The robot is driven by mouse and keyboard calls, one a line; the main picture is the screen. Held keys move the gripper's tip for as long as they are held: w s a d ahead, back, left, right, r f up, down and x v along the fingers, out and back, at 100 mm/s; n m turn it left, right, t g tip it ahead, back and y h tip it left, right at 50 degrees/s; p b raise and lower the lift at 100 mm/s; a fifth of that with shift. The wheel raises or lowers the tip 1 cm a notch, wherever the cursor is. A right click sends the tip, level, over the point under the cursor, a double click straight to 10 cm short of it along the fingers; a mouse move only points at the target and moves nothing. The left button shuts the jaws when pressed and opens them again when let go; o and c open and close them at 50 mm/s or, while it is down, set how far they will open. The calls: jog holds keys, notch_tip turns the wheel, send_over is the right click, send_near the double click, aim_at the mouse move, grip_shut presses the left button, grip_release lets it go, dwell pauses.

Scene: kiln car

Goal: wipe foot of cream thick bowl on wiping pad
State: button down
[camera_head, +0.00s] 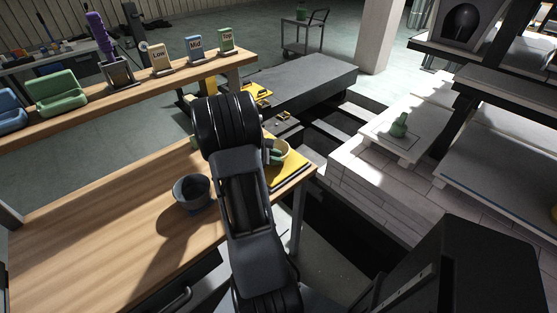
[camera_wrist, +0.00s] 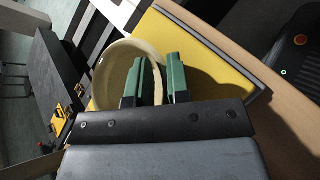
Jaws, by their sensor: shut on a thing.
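The cream thick bowl (camera_head: 284,149) is at the far right end of the wooden bench, partly hidden behind my arm in the head view. My gripper (camera_wrist: 157,62) has green fingers and is shut on the wall of the bowl (camera_wrist: 107,72), one finger inside and one outside. In the head view my gripper (camera_head: 272,154) shows only in part. The yellow wiping pad (camera_head: 290,176) lies flat at the bench corner; in the wrist view the pad (camera_wrist: 185,45) is behind and beside the bowl. The bowl is over or at the pad's edge; I cannot tell whether its foot touches.
A dark grey pot (camera_head: 192,192) stands on the bench left of my arm. A raised shelf (camera_head: 130,88) behind carries Low, Mid and Top signs, a purple-handled tool and green and blue rests. The front bench is clear.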

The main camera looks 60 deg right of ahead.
jog(key=shift+w+d+p, duration=0.1)
jog(key=shift+w+d, duration=0.2)
jog(key=shift+w, duration=0.6)
jog(key=shift+w+d+p, duration=0.15)
jog(key=shift+w+d, duration=0.15)
jog(key=shift+w, duration=0.55)
jog(key=shift+w+d+p, duration=0.1)
jog(key=shift+w+d, duration=0.2)
jog(key=shift+w, duration=0.6)
jog(key=shift+s+a, duration=0.25)
jog(key=shift+s, duration=0.5)
jog(key=shift+s+a, duration=0.2)
jog(key=shift+s, duration=0.5)
jog(key=shift+s+a, duration=0.25)
jog(key=shift+s, duration=0.5)
jog(key=shift+s+a+f+b, duration=0.1)
jog(key=shift+s+a+b, duration=0.15)
jog(key=shift+s, duration=0.55)
jog(key=shift+s+a+b, duration=0.1)
jog(key=shift+s+a, duration=0.25)
jog(key=shift+s, duration=0.4)
jog(key=shift+w+d, duration=0.2)
jog(key=shift+w, duration=0.45)
jog(key=shift+w+d, duration=0.25)
jog(key=shift+w, duration=0.35)
jog(key=shift+w+d, duration=0.2)
jog(key=shift+w, duration=0.45)
jog(key=shift+r+p, duration=0.2)
jog(key=shift+p, duration=0.15)
